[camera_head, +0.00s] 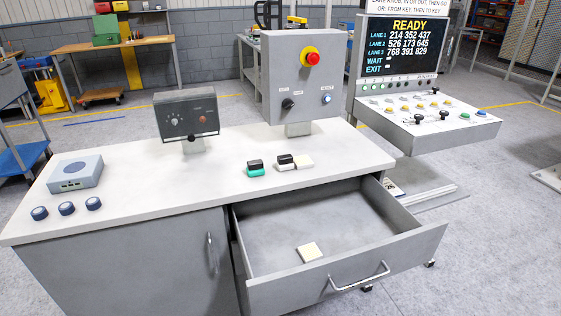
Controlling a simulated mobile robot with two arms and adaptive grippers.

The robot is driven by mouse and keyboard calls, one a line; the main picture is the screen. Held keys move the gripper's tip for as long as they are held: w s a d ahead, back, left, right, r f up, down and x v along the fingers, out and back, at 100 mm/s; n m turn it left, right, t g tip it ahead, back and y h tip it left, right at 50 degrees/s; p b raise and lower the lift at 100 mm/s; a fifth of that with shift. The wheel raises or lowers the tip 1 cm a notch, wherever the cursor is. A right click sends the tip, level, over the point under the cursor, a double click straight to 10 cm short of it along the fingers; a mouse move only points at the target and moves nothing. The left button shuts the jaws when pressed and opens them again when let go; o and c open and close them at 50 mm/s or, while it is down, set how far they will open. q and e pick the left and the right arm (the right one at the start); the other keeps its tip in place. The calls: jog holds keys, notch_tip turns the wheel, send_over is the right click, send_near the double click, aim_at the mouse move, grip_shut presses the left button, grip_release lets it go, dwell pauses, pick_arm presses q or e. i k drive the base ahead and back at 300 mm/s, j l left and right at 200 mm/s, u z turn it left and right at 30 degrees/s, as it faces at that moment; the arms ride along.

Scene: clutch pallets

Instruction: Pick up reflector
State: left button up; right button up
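A small cream-white square piece (309,252) lies flat in the open drawer (360,266) of the grey workbench, towards its front; it may be the reflector, but I cannot tell for sure. A similar whitish block (303,161) with a black-topped piece (285,161) beside it sits on the bench top. A green and black piece (255,168) stands just left of them. Neither of my grippers is in view.
The bench top (225,185) bears a grey box (75,172), several dark blue knobs (66,208), a dial box (187,114) and a control box with a red button (311,58). A console with a READY screen (410,47) stands right. The cabinet door (130,265) is shut.

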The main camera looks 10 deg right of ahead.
aim_at(300, 161)
jog(key=i+l+u, duration=0.2)
jog(key=l+u, duration=0.15)
jog(key=l, duration=0.3)
jog(key=i+l+u, duration=0.2)
jog(key=l, duration=0.15)
jog(key=l+u, duration=0.2)
jog(key=l, duration=0.2)
jog(key=i+l, duration=0.15)
jog(key=l, duration=0.5)
jog(key=i+l+u, duration=0.1)
jog(key=l, duration=0.6)
jog(key=i+l, duration=0.1)
jog(key=l, duration=0.55)
jog(key=i+l, duration=0.1)
jog(key=l, duration=0.6)
jog(key=i+l+u, duration=0.1)
jog(key=l, duration=0.6)
